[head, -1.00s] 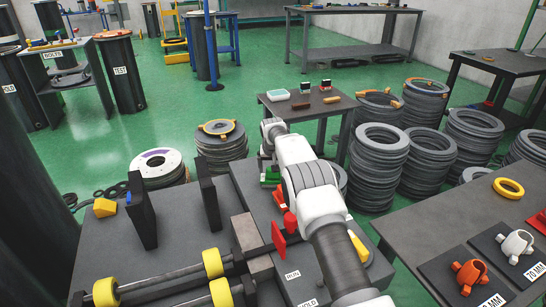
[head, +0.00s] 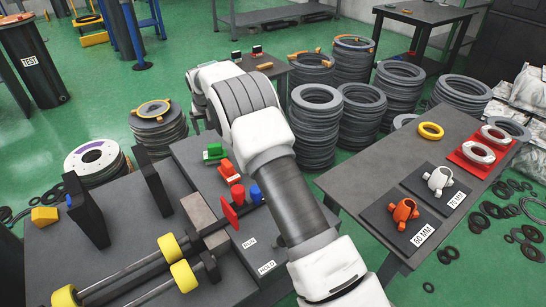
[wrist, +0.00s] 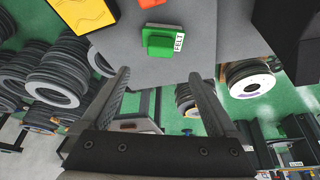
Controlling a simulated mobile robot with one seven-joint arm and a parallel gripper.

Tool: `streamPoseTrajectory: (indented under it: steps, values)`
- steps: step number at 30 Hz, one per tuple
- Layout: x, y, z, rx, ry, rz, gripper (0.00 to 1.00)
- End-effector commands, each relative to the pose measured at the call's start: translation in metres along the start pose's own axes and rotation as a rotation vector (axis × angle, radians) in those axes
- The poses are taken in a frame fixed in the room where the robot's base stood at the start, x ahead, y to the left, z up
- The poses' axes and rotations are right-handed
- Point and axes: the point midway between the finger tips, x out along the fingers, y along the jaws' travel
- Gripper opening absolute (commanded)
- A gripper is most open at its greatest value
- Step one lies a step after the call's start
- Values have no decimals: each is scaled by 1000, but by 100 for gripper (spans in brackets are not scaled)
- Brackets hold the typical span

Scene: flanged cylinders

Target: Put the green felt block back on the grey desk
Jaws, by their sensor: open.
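The green felt block (head: 214,152) stands on the dark grey workbench (head: 190,158), near its far edge, beside a red block. In the wrist view the green block (wrist: 160,40) shows a white FELT label and rests on the grey surface close to the edge. My gripper (wrist: 162,78) is open and empty. Its two fingers are spread, with the block beyond their tips and apart from them. In the head view my arm hides the gripper. A small grey desk (head: 280,67) stands behind the bench, partly hidden by my arm.
Two upright black plates (head: 85,210) and a rod with yellow rollers (head: 171,247) are on the bench. Red and blue pieces (head: 255,195) stand near the green block. Stacked rings (head: 316,125) stand behind. A grey table (head: 375,165) at right holds orange and white clamps.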

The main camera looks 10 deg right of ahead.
Motion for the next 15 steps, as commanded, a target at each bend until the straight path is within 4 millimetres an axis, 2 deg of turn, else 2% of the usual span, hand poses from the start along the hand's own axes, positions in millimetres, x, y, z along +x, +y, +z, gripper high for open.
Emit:
streamPoseTrajectory:
  steps: [2, 5, 11, 15]
  values:
    - [-14, 5, -2, 4, 5, -1, 95]
    - [-44, 15, -4, 11, 10, -4, 95]
    - [-129, 46, 9, 27, 20, -12, 95]
    - [-185, 67, 30, 34, 27, -18, 95]
